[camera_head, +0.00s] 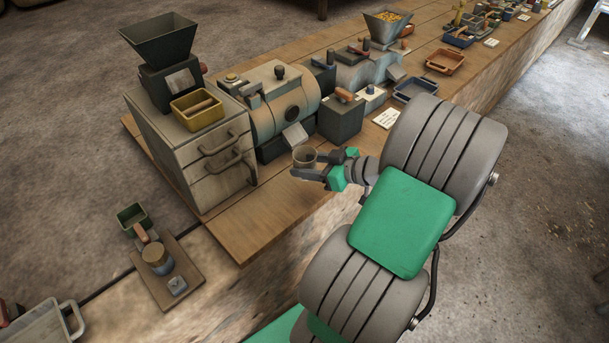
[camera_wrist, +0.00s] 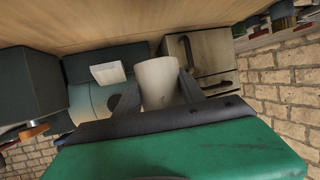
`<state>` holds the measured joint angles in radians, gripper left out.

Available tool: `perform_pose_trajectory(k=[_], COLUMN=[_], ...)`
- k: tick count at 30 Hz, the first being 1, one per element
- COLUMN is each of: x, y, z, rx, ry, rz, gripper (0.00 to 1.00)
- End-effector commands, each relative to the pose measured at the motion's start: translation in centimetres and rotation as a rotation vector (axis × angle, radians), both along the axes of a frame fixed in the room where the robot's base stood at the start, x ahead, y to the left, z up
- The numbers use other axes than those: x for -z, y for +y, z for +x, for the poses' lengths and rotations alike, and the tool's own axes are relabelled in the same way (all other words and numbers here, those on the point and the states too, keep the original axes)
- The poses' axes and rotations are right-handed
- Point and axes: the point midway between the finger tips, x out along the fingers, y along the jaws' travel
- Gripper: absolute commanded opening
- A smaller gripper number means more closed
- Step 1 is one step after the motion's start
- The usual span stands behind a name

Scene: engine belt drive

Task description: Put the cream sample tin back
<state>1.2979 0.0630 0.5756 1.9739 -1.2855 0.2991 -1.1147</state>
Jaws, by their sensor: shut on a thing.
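The cream sample tin (camera_head: 304,156) is small and round, with an open dark top in the head view. My gripper (camera_head: 316,169) is shut on it and holds it over the wooden bench, in front of the cream drum machine. In the wrist view the tin (camera_wrist: 157,82) is pale and sits between the two dark fingers of my gripper (camera_wrist: 157,100). The wrist view appears upside down, with the bench at the top. I cannot tell the exact gap between the tin and the bench.
A drawer cabinet (camera_head: 190,150) with a dark hopper (camera_head: 160,48) and a yellow tray (camera_head: 197,110) stands at left. The drum machine (camera_head: 285,105) and a dark box (camera_head: 341,119) stand behind the tin. Bare bench (camera_head: 250,220) lies front left.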

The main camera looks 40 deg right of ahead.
Motion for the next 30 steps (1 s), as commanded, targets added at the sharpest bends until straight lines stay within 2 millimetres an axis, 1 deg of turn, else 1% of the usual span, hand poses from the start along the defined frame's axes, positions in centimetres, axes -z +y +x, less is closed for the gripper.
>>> perform_pose_trajectory(k=[1, 3, 9, 13, 16, 22, 26, 27, 30], x=[1.6, 2.9, 5.1, 7.3, 8.0, 8.0, 8.5, 8.3, 8.3], y=[-0.2, -0.9, -1.9, -1.9, -1.9, -2.0, -2.0, -2.0, -2.0], z=[0.8, 1.7, 3.3, 3.3, 3.3, 3.3, 3.3, 3.3, 3.3], rx=[-0.002, -0.002, 0.0, 0.002, 0.002, 0.002, 0.002, 0.002, 0.002], ry=[0.005, 0.004, 0.003, 0.005, 0.003, 0.002, 0.002, 0.002, 0.002], rz=[0.009, 0.009, 0.005, 0.009, 0.005, 0.003, 0.003, 0.003, 0.003], gripper=[0.01, 0.0, 0.0, 0.0, 0.0, 0.0, 0.0, 0.5, 0.58])
